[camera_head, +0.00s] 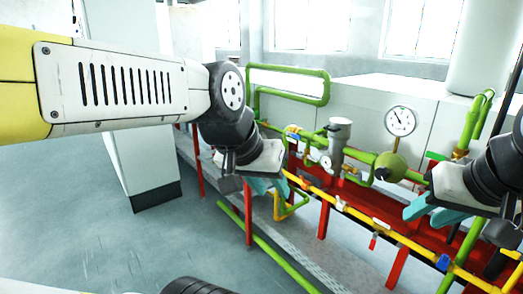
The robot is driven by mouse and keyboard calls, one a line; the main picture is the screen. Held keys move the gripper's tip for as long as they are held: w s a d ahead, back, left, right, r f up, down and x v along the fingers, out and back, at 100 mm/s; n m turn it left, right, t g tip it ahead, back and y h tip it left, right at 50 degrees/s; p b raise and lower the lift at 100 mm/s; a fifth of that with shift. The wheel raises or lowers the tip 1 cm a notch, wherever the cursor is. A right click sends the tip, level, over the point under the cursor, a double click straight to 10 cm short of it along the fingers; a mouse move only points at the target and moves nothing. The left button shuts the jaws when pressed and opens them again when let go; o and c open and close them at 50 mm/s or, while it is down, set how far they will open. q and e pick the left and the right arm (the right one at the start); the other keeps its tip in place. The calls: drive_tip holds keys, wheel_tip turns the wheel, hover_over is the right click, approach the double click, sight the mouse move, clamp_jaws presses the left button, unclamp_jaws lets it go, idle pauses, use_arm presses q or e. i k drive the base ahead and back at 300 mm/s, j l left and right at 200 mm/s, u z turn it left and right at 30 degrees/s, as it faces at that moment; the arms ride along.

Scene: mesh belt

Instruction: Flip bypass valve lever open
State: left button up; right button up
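Green and yellow pipework with several small valve handles runs along a red frame. A small red lever (373,242) hangs below the yellow pipe (398,239), and a blue handle (443,262) sits further along it. I cannot tell which handle is the bypass valve lever. My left gripper (264,187) points down beside the left end of the pipework; its teal fingers are partly hidden by its own body, and I see nothing held. My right gripper (428,210) is at the right, above the yellow pipe, with its teal fingers apart and empty. It is apart from the red lever.
A round pressure gauge (400,121) and a grey cylinder (338,142) stand above the green pipes. A green pipe loop (290,70) rises behind my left wrist. A white cabinet (137,130) stands at the left. The grey floor (90,232) in front is open.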

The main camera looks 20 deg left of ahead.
sight(292, 153)
drive_tip(key=i+u, duration=0.25)
drive_tip(key=u, duration=0.15)
drive_tip(key=i+l+u, duration=0.6)
drive_tip(key=u, duration=0.25)
